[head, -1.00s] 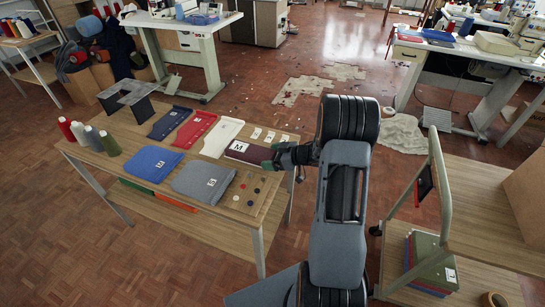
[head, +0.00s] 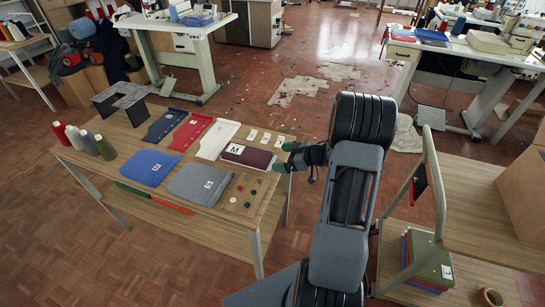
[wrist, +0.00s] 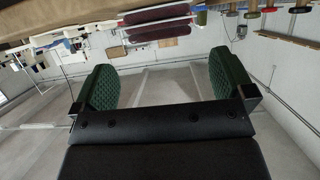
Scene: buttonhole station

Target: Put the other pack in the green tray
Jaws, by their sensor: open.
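A maroon pack (head: 250,157) with a white M label lies at the right end of the table. My gripper (head: 285,157), with green pads, is open and empty just right of the pack, apart from it. In the wrist view its two pads (wrist: 160,82) stand wide apart, and two maroon bands (wrist: 158,22) show beyond them. A green edge (head: 132,189) shows on the shelf under the table; I cannot tell whether it is a tray, as the tabletop hides most of it. A blue folded pack (head: 152,167) and a grey one (head: 201,184) lie on the tabletop, both labelled.
Thread spools (head: 89,142) stand at the left, a button board (head: 247,195) at front. A trolley (head: 480,205) with stacked coloured items (head: 428,262) is at the right.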

